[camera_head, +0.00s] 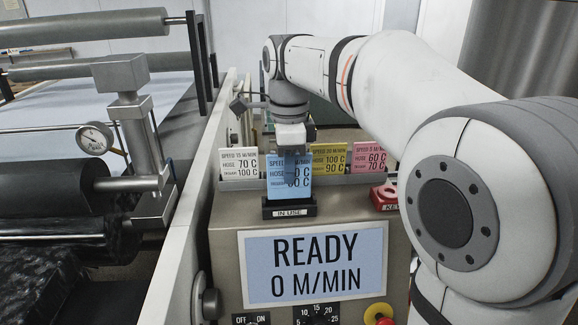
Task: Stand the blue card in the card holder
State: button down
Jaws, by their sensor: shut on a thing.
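The blue card (275,186) is upright in front of the row of other cards. Its printed face shows, partly covered by my gripper. My gripper (291,180) reaches down from above and is shut on the blue card near its upper right part. The card holder (289,208) is a small black block labelled "IN USE" on top of the machine cabinet. The card's lower edge meets the holder in the picture; I cannot tell whether it sits in the slot or just above or behind it.
Behind stand a white card (238,163), a yellow card (328,158) and a pink card (370,157) in a rack. A red key item (384,195) lies at the right. The "READY" display (314,264) is below the holder. Rollers and a gauge (94,139) are at left.

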aim_at(289, 198)
jog(key=shift+f+b, duration=1.2)
jog(key=shift+f, duration=0.65)
jog(key=c, duration=1.5)
grip_release()
notch_tip(289, 198, up, 8)
jog(key=shift+f, duration=0.1)
